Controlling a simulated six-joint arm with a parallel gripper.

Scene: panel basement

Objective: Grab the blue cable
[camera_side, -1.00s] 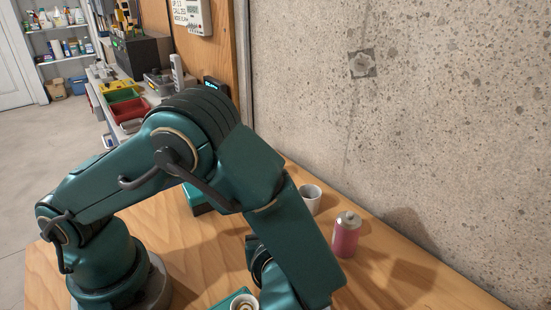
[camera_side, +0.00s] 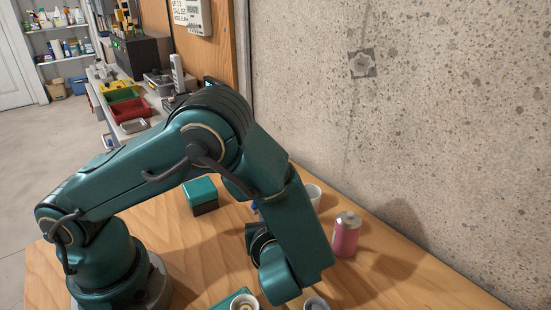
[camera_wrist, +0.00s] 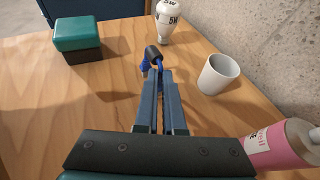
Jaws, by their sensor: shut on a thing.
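The blue cable (camera_wrist: 145,67) shows in the wrist view as a small bundle with a dark end piece at my fingertips. My gripper (camera_wrist: 160,72) is shut on it, with the two long fingers close together. The cable sticks out to the left of and beyond the tips. In the side view only a small blue bit (camera_side: 254,209) shows beside my arm. My arm hides the fingers there. I cannot tell whether the cable touches the table.
A teal and black box (camera_wrist: 78,40) stands at left on the wooden table (camera_wrist: 110,75). A white cup (camera_wrist: 217,75) and a pink canister (camera_wrist: 275,147) stand at right. A white bulb (camera_wrist: 166,20) is beyond the cable. The concrete wall (camera_side: 400,110) bounds the right side.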

